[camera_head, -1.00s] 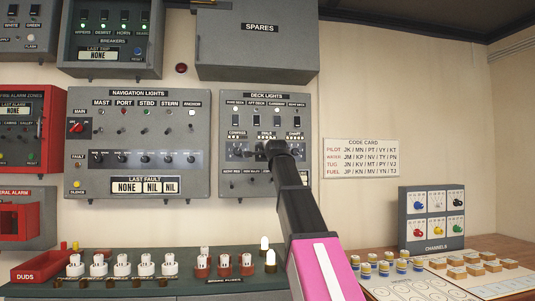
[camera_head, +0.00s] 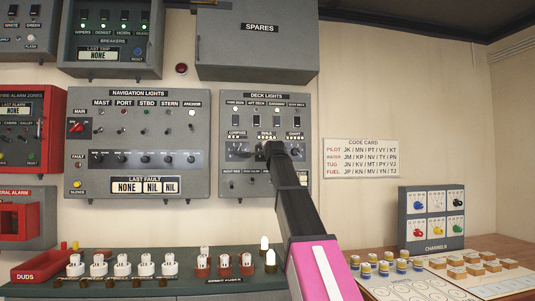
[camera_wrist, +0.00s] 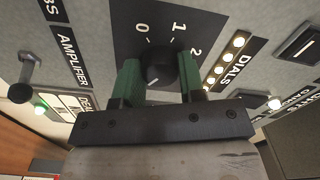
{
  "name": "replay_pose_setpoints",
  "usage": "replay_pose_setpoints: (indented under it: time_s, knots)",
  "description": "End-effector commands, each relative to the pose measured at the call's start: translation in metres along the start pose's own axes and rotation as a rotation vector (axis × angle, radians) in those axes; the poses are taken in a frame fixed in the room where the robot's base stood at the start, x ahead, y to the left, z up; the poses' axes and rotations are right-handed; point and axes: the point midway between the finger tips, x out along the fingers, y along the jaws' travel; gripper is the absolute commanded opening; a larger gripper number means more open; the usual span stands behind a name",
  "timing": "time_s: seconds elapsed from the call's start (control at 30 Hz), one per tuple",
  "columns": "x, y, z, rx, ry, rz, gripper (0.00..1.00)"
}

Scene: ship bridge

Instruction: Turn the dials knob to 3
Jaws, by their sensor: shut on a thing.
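The dials knob (camera_wrist: 160,68) is a dark round knob on a black plate on the DECK LIGHTS panel. In the wrist view, the numbers 0, 1 and 2 show around it; no 3 is visible. A pale mark shows on the knob's lower left, away from the visible numbers. My gripper (camera_wrist: 160,82) has its green fingers on either side of the knob, shut on it. The DIALS label (camera_wrist: 229,69) is right of the knob, with a row of lit lamps. In the head view, my gripper (camera_head: 272,150) hides most of the knob.
The DECK LIGHTS panel (camera_head: 301,180) has other knobs and switches close around my gripper. The NAVIGATION LIGHTS panel (camera_head: 90,181) is to the left and the SPARES box (camera_head: 258,52) above. Fuses and bottles stand on the counter below. The wall at right is mostly clear.

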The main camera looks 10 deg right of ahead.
Motion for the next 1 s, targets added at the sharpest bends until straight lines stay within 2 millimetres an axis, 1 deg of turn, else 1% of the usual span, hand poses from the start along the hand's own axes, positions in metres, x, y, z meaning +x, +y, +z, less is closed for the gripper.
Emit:
replay_pose_setpoints:
  time_s: [0.17, 0.37, 1.0]
  knots:
    - [-0.0003, 0.0005, 0.0001, -0.052, 0.0, 0.001, 0.13]
    - [-0.0004, 0.0007, 0.0001, -0.182, -0.001, 0.002, 0.13]
    - [-0.0005, 0.0013, 0.0, -0.782, -0.001, 0.002, 0.13]
